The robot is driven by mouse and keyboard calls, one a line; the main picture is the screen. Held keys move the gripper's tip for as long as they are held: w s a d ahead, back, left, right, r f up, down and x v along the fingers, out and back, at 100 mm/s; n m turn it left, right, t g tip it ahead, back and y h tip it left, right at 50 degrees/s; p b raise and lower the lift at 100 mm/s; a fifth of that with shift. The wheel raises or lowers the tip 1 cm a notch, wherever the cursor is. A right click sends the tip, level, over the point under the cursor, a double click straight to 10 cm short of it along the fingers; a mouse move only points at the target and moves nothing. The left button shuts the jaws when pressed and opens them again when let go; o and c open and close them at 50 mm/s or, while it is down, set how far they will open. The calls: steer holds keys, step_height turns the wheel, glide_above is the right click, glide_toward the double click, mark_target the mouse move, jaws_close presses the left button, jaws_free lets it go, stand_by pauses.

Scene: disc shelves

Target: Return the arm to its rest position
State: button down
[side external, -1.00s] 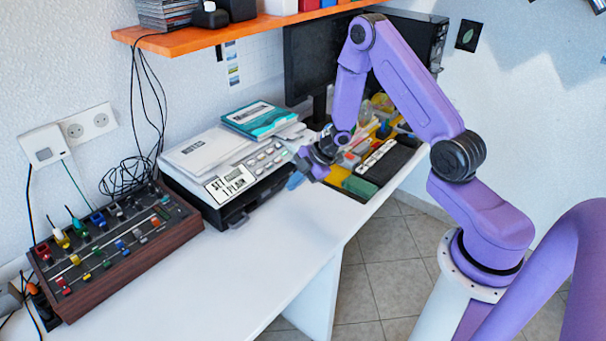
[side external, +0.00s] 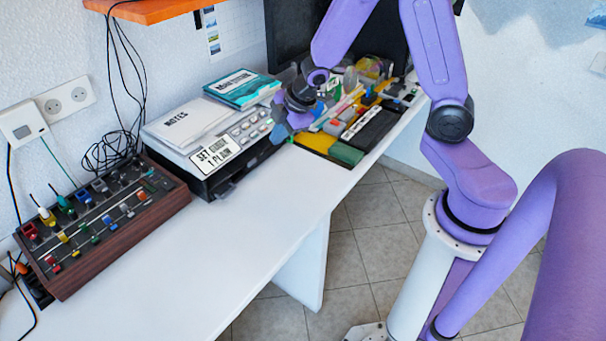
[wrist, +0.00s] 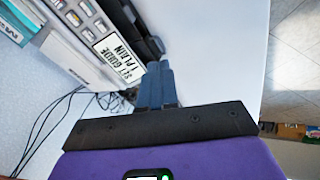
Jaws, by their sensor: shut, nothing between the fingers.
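My gripper (side external: 279,133) is shut and empty. In the side external view it hangs at the right end of the black and grey machine (side external: 213,181) labelled "SET GUIDE 1 PLAIN". I cannot tell the exact gap between them. In the wrist view my gripper's blue fingers (wrist: 158,70) lie together over the white desk, beside the machine's label (wrist: 118,57).
The white desk (side external: 235,235) is clear at the front. A wood-sided slider box (side external: 110,225) with cables stands at left. Notes (side external: 188,125) and a teal book (side external: 242,88) lie on the machine. A tray of small items (side external: 318,142) and a dark monitor stand right. An orange shelf (side external: 150,10) is above.

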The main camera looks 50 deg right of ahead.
steer(key=s+a+r+g, duration=0.1)
steer(key=s+r, duration=0.2)
steer(key=s, duration=0.6)
steer(key=s+a+r+m+g, duration=0.1)
steer(key=s+a+r+g, duration=0.1)
steer(key=s, duration=0.8)
steer(key=s+a+r+m+g+h, duration=0.1)
steer(key=s+r, duration=0.3)
steer(key=s, duration=0.5)
steer(key=shift+s+a+r+g, duration=0.35)
steer(key=shift+s+a+g, duration=0.05)
steer(key=shift+a+g, duration=0.15)
